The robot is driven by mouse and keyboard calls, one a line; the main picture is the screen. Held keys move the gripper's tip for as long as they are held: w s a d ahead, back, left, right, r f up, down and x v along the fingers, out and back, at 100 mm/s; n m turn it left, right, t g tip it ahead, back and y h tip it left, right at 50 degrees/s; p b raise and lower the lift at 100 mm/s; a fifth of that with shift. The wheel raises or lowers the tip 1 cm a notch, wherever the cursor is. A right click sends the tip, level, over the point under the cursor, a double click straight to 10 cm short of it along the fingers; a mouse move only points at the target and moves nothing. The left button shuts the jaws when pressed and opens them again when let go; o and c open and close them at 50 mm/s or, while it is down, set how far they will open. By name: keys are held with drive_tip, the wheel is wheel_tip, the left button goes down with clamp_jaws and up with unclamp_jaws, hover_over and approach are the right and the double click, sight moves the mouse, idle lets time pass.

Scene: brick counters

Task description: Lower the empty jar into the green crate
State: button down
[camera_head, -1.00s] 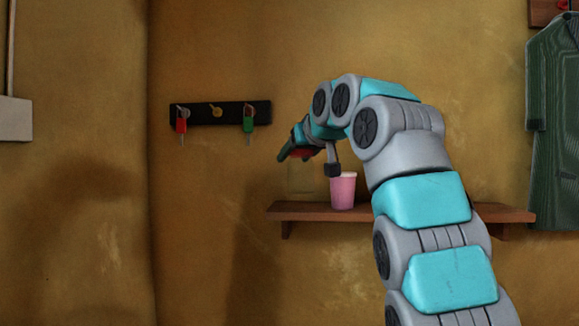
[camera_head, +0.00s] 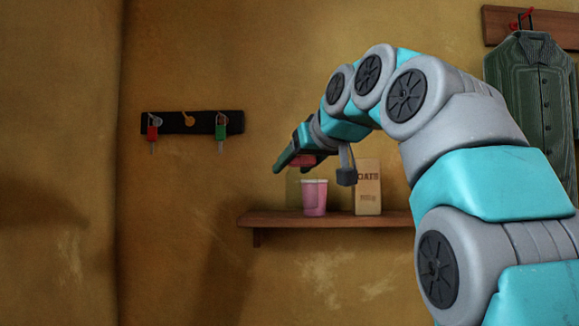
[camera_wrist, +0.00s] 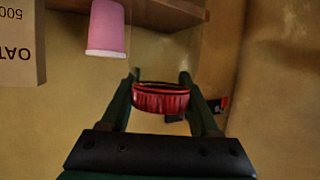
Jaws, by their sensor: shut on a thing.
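My gripper (camera_wrist: 161,80) is shut on the empty jar, with its dark green fingers on either side of the red ribbed lid (camera_wrist: 161,98). In the head view my gripper (camera_head: 290,160) points down to the left, and the jar's clear glass body (camera_head: 292,188) shows faintly below it, left of the pink cup. The jar seems to hang upright; whether its base touches the shelf I cannot tell. The fingers hide part of the lid. The green crate is not in view.
A wooden wall shelf (camera_head: 275,218) bears a pink cup (camera_head: 315,198) and an oats packet (camera_head: 368,190), close to the jar. A key rack (camera_head: 190,122) hangs to the left. A green jacket (camera_head: 530,95) hangs at the right. The wall below the shelf is bare.

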drive_tip(key=d+f+b, duration=0.1)
drive_tip(key=f+b, duration=0.2)
drive_tip(key=d+f+b, duration=0.1)
drive_tip(key=f+b, duration=0.2)
drive_tip(key=f, duration=0.1)
drive_tip(key=d+f+b, duration=0.1)
drive_tip(key=f+b, duration=0.2)
drive_tip(key=f, duration=0.1)
drive_tip(key=shift+f, duration=0.1)
drive_tip(key=shift+d+f, duration=0.15)
drive_tip(key=shift+f, duration=0.05)
drive_tip(key=d+f, duration=0.2)
drive_tip(key=f, duration=1)
drive_tip(key=d+f, duration=0.3)
drive_tip(key=f, duration=0.8)
drive_tip(key=d+f, duration=0.2)
drive_tip(key=f, duration=1)
drive_tip(key=shift+d+f, duration=0.35)
drive_tip(key=shift+w+a, duration=0.4)
drive_tip(key=shift+w, duration=0.35)
drive_tip(key=shift+f, duration=0.15)
